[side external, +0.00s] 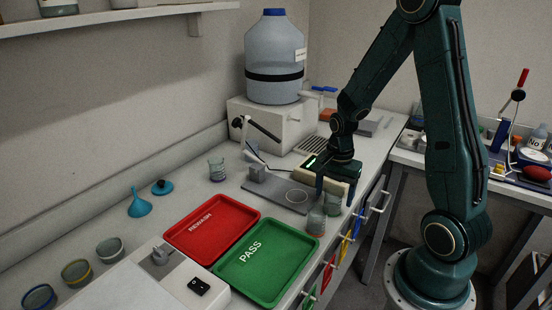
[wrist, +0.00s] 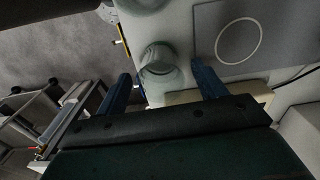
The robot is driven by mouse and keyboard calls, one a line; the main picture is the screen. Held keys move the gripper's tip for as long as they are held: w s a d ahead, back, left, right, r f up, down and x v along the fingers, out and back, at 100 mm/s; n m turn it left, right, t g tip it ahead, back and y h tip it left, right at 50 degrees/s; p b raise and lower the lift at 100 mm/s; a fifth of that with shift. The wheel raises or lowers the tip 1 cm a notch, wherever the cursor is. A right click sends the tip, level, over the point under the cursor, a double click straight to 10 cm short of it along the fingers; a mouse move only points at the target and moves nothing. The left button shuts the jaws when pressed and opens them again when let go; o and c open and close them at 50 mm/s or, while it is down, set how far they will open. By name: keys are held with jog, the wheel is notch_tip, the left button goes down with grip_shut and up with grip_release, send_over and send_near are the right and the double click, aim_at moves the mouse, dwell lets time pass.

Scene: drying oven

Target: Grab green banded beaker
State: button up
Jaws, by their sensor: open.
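My gripper (side external: 335,192) is open and points down over the front edge of the bench. In the wrist view its two blue fingers (wrist: 161,70) stand apart on either side of a clear glass beaker (wrist: 160,62), with gaps on both sides. This beaker (side external: 333,205) looks greenish in the side view and stands upright under the gripper, partly hidden by it. A second glass beaker (side external: 316,223) stands close beside it, towards the green tray. A third beaker (side external: 217,170) stands at the back near the wall. I cannot make out the band colours clearly.
A grey plate (side external: 265,197) with a white ring lies beside the beakers. The green PASS tray (side external: 265,285) and red REWASH tray (side external: 190,250) are empty. The bench's front edge is close.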

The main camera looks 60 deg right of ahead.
jog(key=shift+f, duration=0.85)
jog(key=c, duration=1.1)
jog(key=shift+r, duration=0.3)
jog(key=shift+r, duration=9.6)
jog(key=shift+r, duration=0.1)
